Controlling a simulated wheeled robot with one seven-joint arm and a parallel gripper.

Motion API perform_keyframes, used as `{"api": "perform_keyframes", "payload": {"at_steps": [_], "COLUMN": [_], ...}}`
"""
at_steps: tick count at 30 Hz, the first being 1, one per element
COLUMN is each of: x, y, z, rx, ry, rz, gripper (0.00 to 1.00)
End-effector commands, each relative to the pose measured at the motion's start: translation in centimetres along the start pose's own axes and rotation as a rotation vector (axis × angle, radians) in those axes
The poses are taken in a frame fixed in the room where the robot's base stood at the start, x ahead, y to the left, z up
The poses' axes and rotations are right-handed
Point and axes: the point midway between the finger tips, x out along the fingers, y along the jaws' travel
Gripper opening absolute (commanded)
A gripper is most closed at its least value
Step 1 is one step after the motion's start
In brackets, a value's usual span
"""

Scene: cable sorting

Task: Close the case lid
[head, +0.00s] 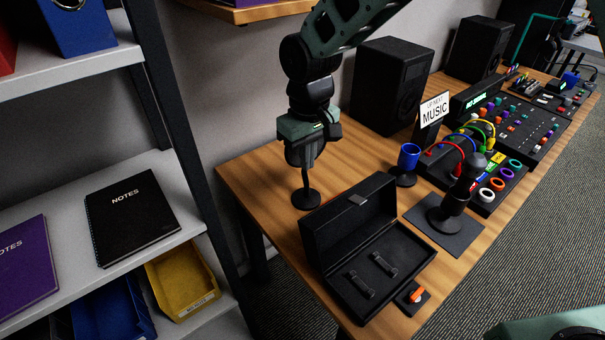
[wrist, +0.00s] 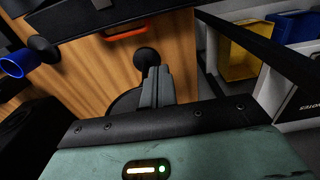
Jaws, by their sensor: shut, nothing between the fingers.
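The black case (head: 395,262) stands open near the table's front end, its lid (head: 345,217) raised at the back with a metal latch (head: 358,198) on its upper edge. Two dark holders lie inside the case. An orange handle (wrist: 128,30) shows on the case's outside in the wrist view, where the dark case (wrist: 60,22) is only partly seen at the top left. My gripper (head: 305,170) is behind the raised lid, apart from it, pointing down above a black round-based stand (head: 306,199). Its fingers (wrist: 155,75) are shut and empty.
A blue cup (head: 409,157) on a stand and a microphone (head: 458,195) on a dark mat are right of the case. An orange-knobbed device (head: 416,295) sits at its front right. Speakers (head: 392,85) and mixers stand farther back. A shelf (head: 145,215) is left.

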Motion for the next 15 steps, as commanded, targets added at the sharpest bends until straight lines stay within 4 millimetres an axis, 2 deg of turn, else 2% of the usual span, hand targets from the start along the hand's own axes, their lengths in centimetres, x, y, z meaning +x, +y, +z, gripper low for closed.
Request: {"api": "perform_keyframes", "payload": {"at_steps": [5,15], "x": [2.5,9.5], "y": [0.0,-0.1], "z": [0.2,0.2], "rx": [0.0,-0.002], "ry": [-0.006,-0.005], "rz": [0.0,-0.001], "gripper": [0.0,0.0]}}
